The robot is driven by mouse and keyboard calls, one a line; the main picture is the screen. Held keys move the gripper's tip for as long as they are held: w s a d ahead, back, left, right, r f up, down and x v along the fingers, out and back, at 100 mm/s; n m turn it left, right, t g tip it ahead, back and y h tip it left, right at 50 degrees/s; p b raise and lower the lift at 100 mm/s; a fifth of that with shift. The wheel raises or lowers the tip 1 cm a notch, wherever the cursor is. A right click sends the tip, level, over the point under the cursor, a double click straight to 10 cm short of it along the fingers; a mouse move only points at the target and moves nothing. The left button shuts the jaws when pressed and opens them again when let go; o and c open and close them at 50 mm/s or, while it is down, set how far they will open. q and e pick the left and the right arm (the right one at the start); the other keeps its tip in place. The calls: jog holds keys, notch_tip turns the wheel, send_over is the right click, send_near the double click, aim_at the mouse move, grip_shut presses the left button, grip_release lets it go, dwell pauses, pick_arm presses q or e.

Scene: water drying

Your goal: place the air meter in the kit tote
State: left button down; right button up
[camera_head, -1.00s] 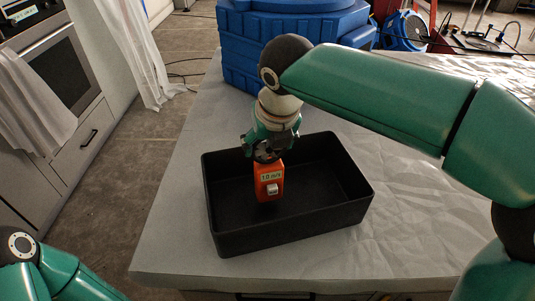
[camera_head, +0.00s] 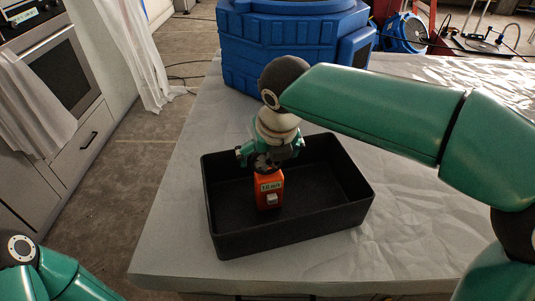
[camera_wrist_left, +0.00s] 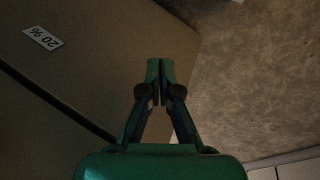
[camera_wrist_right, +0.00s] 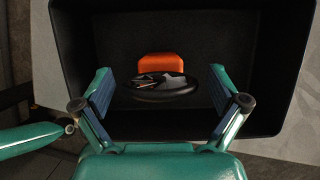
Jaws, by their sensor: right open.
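The air meter (camera_head: 269,190) is an orange box with a pale label and a small white piece on its front. It stands inside the black kit tote (camera_head: 290,231), left of the tote's middle. My right gripper (camera_head: 268,160) is open just above the meter. In the right wrist view, its fingers (camera_wrist_right: 162,88) are spread wide, with the meter's orange body (camera_wrist_right: 160,62) and its dark round top (camera_wrist_right: 158,86) between them, apart from both fingers. My left gripper (camera_wrist_left: 160,70) is shut and empty, away from the tote; its fingertips meet in the left wrist view.
The tote stands on a paper-covered table (camera_head: 420,220) with free room to its right. A large blue machine (camera_head: 290,40) stands behind it. An oven and drawers (camera_head: 65,110) are at the left. A "20 %" label (camera_wrist_left: 43,37) shows below my left gripper.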

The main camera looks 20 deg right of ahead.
jog(key=shift+r, duration=0.15)
jog(key=p+v, duration=0.1)
jog(key=v, duration=1.1)
jog(key=shift+s+a, duration=0.1)
